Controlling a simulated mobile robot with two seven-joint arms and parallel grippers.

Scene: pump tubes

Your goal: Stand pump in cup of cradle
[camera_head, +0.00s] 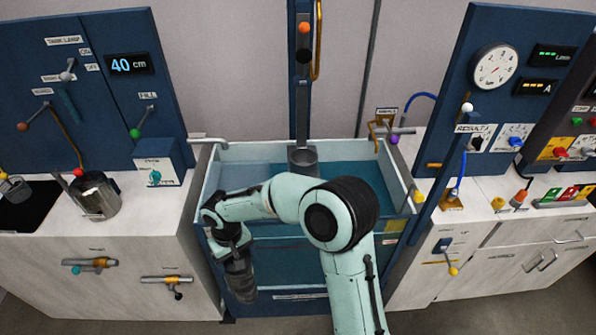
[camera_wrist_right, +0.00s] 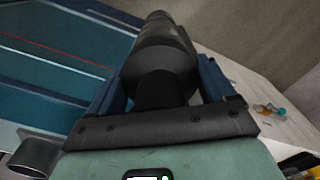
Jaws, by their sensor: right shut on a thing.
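The pump (camera_head: 240,278) is a dark grey, ribbed cylinder hanging below my right gripper (camera_head: 232,252), in front of the tank's left front. In the right wrist view, the pump (camera_wrist_right: 160,55) sits between the two blue fingers of my right gripper (camera_wrist_right: 160,88), which is shut on it. The cradle's grey, open-topped cup (camera_head: 303,157) is at the foot of the blue upright rail (camera_head: 301,110), above the tank's water and right of the pump. A grey cup-like cylinder (camera_wrist_right: 38,155) shows at the lower left of the wrist view. My left gripper is not in view.
The water tank (camera_head: 228,150) has raised pale rims; my right arm crosses its front. A metal pot (camera_head: 96,197) stands on the left counter. Blue control panels flank the tank. A tap (camera_head: 395,130) and blue hose are at its back right.

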